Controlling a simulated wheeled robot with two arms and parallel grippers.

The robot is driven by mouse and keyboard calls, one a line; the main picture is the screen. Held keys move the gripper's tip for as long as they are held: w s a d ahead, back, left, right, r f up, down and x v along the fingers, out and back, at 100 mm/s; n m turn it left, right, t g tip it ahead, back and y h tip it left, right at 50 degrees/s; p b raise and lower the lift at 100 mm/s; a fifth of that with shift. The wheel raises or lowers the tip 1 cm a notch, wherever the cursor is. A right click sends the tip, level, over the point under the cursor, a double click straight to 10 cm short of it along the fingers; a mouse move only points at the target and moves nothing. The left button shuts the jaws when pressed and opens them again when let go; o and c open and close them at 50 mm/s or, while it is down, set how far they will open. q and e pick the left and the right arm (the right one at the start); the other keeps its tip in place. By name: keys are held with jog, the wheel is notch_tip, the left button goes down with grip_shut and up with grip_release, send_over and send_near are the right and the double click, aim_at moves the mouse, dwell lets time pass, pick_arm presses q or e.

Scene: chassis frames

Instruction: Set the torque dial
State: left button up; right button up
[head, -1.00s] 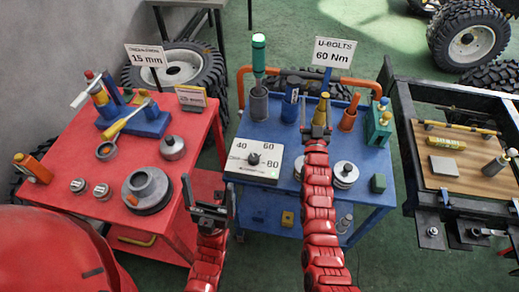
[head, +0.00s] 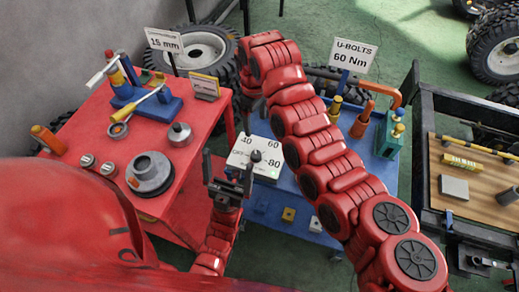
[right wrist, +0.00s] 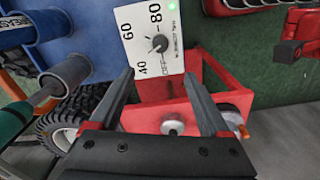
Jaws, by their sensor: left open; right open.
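The torque dial is a white plate (head: 241,150) with a dark round knob (head: 256,156) on the blue cart. The right wrist view shows the plate (right wrist: 134,34) marked OFF, 40, 60 and 80, and its knob (right wrist: 160,43); I cannot tell exactly where the knob points. My right gripper (right wrist: 159,74) is open and empty, with the dial beyond its fingertips and apart from them. In the head view the right arm arches above the cart and its fingers are hard to make out. My left gripper (head: 228,172) is open and empty, just left of the plate.
A sign (head: 350,55) reads U-BOLTS 60 Nm; another sign (head: 163,41) reads 15 mm. The red table (head: 104,130) on the left holds tools and a grey round part (head: 150,173). An orange rail (head: 388,92) edges the cart. A wooden-topped bench (head: 480,185) stands at right.

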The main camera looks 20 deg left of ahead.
jog(key=b, duration=0.2)
send_over(256, 154)
notch_tip(256, 154, down, 6)
notch_tip(256, 154, down, 9)
jog(key=shift+f+p, duration=0.1)
jog(key=shift+p, duration=1.1)
jog(key=shift+f, duration=1)
grip_shut()
